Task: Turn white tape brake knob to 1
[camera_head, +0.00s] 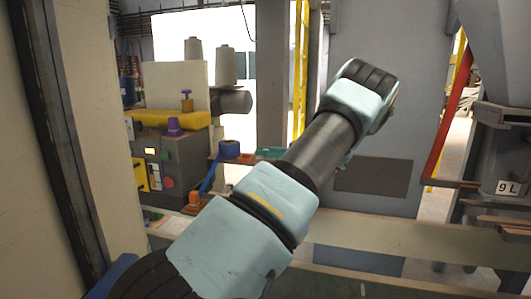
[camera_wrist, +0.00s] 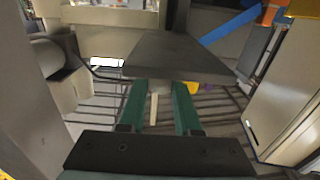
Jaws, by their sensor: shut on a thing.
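My gripper (camera_wrist: 160,92) shows in the wrist view as two green fingers reaching under a dark grey plate (camera_wrist: 176,58). It is shut on a small pale piece (camera_wrist: 154,108) between the fingers, which looks like the white tape brake knob. The plate hides the rest of the knob, and I cannot read any scale or number on it. In the head view my arm crosses the middle, and neither my gripper nor the white knob can be made out there.
A grey hopper (camera_head: 505,120) labelled 9 L is at right. Blue tape (camera_wrist: 229,27) runs across the wrist view's upper right.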

